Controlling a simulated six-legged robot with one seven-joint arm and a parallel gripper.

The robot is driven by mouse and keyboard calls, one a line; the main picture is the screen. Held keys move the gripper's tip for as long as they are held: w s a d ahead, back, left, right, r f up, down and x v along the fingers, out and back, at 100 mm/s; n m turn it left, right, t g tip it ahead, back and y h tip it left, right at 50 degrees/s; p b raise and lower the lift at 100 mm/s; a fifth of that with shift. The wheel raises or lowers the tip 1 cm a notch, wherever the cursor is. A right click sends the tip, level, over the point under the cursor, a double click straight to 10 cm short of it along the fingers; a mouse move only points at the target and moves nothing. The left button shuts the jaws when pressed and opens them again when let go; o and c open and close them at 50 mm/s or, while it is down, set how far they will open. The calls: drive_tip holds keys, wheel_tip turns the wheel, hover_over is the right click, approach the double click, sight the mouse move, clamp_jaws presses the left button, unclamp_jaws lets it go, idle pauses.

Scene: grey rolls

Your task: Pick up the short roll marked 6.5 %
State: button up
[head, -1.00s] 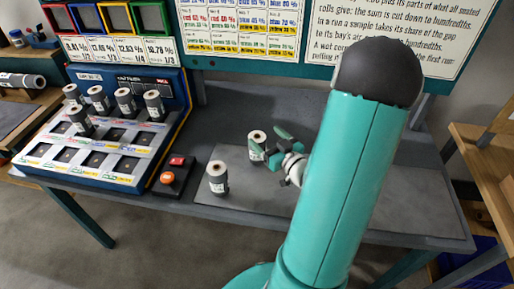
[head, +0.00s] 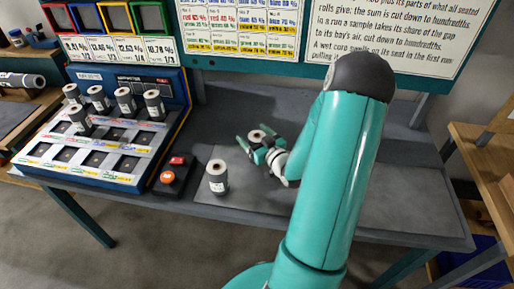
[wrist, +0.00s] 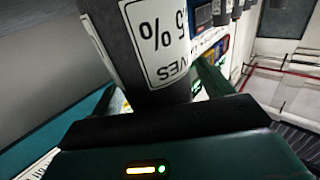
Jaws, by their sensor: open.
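A short grey roll (head: 257,135) with a pale top stands on the grey mat (head: 330,198) on the bench. My gripper (head: 256,145) is open, with its fingers on either side of this roll. In the wrist view the dark roll (wrist: 140,78) stands close in front of the palm, between the fingers. Its white label is upside down and cut off; a 5 and a % sign can be read, the full number cannot. A second short roll (head: 217,178) stands upright on the mat, nearer and to the left, its label too small to read.
A blue rack (head: 90,178) at the left holds several rolls (head: 125,101) and has empty slots. A box with a red and an orange button (head: 168,178) sits between rack and mat. Posters stand behind. The mat's right part lies clear beside my arm.

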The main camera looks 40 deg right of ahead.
drive_tip(key=shift+w, duration=0.1)
drive_tip(key=c, duration=1.2)
drive_tip(key=shift+o, duration=0.2)
drive_tip(key=shift+w+r, duration=0.1)
drive_tip(key=shift+r, duration=0.1)
